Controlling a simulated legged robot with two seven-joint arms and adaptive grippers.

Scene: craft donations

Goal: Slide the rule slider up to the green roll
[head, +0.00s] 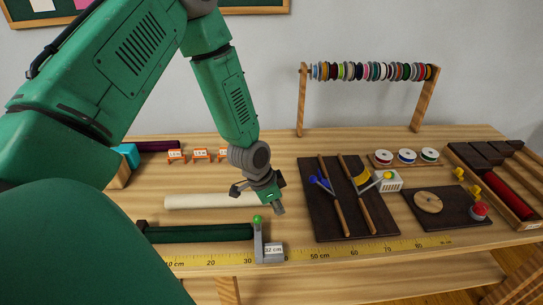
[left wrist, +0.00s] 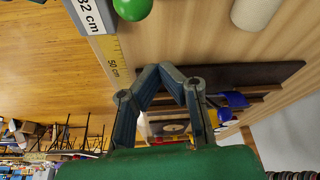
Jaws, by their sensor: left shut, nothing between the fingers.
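The green roll (head: 200,233) lies along the yellow rule (head: 345,249) at the table's front. The grey rule slider (head: 259,245) stands on the rule at the roll's right end, with a green knob on top and a label that seems to read 32 cm. I cannot tell whether slider and roll touch. In the left wrist view the slider's label block (left wrist: 85,14) and green knob (left wrist: 131,8) show at the top. My left gripper (head: 280,210) is shut and empty, above the table, just right of and behind the knob. My right gripper is not in view.
A cream roll (head: 210,201) lies behind the green one. To the right are a dark board (head: 328,226) with wooden rails, a smaller board (head: 445,218) with a wooden disc, and a crate (head: 520,222) with a red roll. A spool rack (head: 302,100) stands at the back.

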